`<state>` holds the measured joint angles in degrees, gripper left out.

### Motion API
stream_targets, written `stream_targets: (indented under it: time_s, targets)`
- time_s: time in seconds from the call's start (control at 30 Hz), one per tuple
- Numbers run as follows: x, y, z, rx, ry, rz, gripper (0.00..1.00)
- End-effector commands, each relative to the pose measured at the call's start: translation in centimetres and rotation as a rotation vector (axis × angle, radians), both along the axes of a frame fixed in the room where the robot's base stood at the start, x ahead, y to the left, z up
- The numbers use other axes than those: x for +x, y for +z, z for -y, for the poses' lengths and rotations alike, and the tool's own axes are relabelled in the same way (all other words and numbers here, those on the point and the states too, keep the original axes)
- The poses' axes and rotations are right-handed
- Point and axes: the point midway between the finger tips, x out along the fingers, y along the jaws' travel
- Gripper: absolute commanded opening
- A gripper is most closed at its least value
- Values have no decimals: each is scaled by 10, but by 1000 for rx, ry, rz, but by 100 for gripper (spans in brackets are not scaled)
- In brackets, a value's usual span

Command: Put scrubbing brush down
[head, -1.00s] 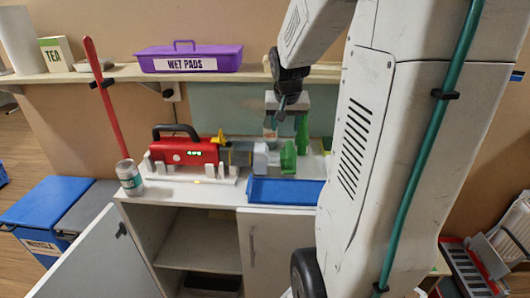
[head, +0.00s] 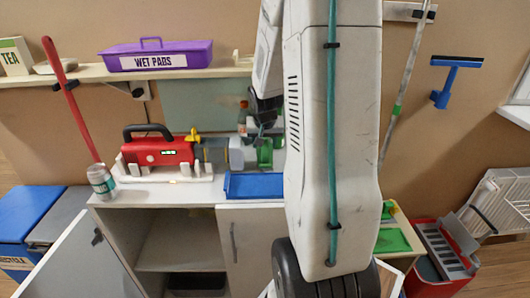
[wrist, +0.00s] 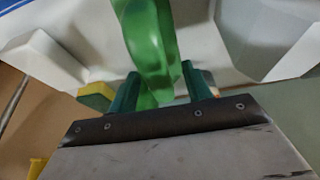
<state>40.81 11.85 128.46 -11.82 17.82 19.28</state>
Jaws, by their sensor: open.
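A curved green object (wrist: 152,45), which may be the scrubbing brush, stands between the dark green fingers of my gripper (wrist: 158,90) in the wrist view. The fingers are apart, one on each side of it; I cannot tell whether either touches it. In the head view my gripper (head: 262,132) is small and partly hidden, over the counter just above a green item (head: 265,152). No bristles show, so I cannot confirm which thing is the brush.
A blue tray (head: 253,186) lies at the counter's front edge, and a red toolbox-like case (head: 158,152) stands to the left. The shelf above holds a purple WET PADS box (head: 157,57). A cabinet door (head: 62,262) hangs open.

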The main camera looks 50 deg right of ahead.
Motion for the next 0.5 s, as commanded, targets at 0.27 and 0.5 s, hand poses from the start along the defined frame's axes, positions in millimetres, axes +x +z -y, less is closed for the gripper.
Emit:
stream_targets:
  time_s: [0.27, 0.5]
  targets:
    - [1, -6, 2, 0, 0, 0, 49]
    - [2, -6, 2, 0, 0, 0, 0]
